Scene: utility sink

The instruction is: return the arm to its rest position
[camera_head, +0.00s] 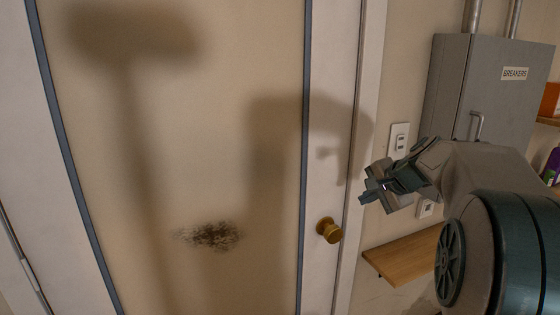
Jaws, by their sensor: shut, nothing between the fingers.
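My gripper (374,187) is in the right half of the head view, at the end of my bent arm. It is shut with nothing in it and points left toward the door. In the picture it sits above and to the right of the brass door knob (329,230). It appears apart from the knob and the door frame. The arm's large dark joint fills the lower right corner and hides part of the wall behind it.
A beige door (200,120) with a dark smudge (212,235) fills the left. A grey breaker box (490,90) hangs at upper right, near a wall switch (400,138). A wooden shelf (405,257) juts out below the gripper.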

